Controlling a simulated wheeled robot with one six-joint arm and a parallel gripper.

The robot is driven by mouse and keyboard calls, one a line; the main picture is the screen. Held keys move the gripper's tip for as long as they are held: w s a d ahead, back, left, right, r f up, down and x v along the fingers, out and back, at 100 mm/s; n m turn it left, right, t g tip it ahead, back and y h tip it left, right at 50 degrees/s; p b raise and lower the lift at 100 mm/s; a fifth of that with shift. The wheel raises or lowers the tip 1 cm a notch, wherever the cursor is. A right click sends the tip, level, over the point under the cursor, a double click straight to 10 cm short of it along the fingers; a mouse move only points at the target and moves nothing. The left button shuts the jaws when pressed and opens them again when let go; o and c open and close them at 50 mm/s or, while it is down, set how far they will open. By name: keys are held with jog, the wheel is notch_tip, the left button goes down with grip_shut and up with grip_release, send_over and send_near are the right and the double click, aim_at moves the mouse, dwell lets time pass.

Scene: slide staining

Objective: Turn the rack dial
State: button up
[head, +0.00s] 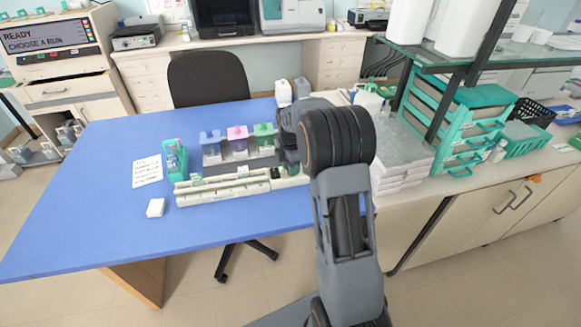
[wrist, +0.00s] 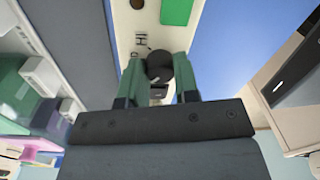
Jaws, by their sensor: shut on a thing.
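The rack dial (wrist: 160,64) is a dark round knob on a cream panel in the wrist view. My gripper (wrist: 159,72) has its two green fingers closed on the dial, one on each side. Dark lettering, including an H, is printed on the panel beside the dial. In the head view the long cream staining rack (head: 225,194) lies on the blue table, and my arm reaches over its right end. My fingertips and the dial are hidden there behind my wrist, so the dial's setting cannot be read.
Staining jars with blue, pink (head: 238,138) and green lids stand behind the rack. A teal slide box (head: 175,160), a note card (head: 147,171) and a small white block (head: 156,207) are to its left. White stacked trays (head: 402,160) stand to the right. The table's left side is clear.

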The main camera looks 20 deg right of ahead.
jog(key=shift+r, duration=0.1)
jog(key=o, duration=0.6)
jog(key=shift+o, duration=0.2)
notch_tip(320, 180, up, 14)
jog(key=shift+w, duration=0.3)
dwell(0.4)
